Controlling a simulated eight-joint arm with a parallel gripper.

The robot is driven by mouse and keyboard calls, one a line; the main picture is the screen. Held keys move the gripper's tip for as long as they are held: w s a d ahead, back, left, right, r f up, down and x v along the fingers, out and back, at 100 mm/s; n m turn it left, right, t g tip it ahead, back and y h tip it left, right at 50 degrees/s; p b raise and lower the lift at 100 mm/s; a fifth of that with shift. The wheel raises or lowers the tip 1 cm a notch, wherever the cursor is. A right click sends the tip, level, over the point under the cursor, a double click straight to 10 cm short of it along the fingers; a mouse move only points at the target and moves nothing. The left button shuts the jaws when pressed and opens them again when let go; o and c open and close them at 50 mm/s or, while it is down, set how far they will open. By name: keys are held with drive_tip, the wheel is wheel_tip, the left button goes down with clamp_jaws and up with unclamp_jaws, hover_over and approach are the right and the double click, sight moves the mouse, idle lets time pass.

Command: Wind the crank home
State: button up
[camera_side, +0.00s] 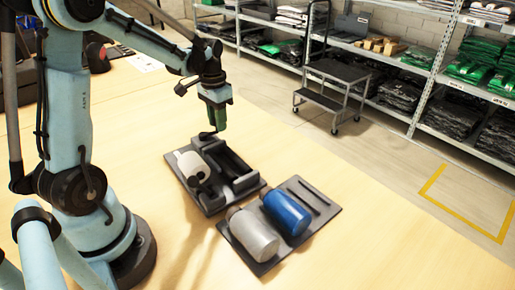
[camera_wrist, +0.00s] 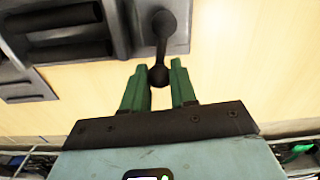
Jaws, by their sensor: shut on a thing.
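The crank (camera_wrist: 162,35) is a dark arm with a round knob, seen in the wrist view reaching from the dark grey fixture (camera_wrist: 70,53) to between my fingers. My gripper (camera_wrist: 159,78) has green fingers that are shut on the crank's knob. In the side view my gripper (camera_side: 211,128) points down at the far edge of the fixture (camera_side: 212,206). A pale grey bottle-shaped part (camera_side: 190,165) lies on the fixture's left side, beside dark empty-looking recesses. The crank is small and partly hidden by my gripper in the side view.
The wooden table (camera_side: 400,245) is clear to the right. Shelves (camera_side: 390,60) with folded garments and a step cart (camera_side: 335,90) stand beyond the table.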

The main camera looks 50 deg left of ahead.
drive_tip(key=shift+s+a, duration=0.2)
drive_tip(key=shift+a, duration=0.55)
drive_tip(key=shift+s+a, duration=0.15)
drive_tip(key=shift+a, duration=0.55)
drive_tip(key=shift+s+a, duration=0.4)
drive_tip(key=shift+a, duration=0.45)
drive_tip(key=shift+s+a, duration=0.4)
drive_tip(key=shift+s, duration=1.35)
drive_tip(key=shift+d, duration=0.1)
drive_tip(key=o, duration=0.8)
drive_tip(key=shift+w+r, duration=0.1)
drive_tip(key=shift+r, duration=3.45)
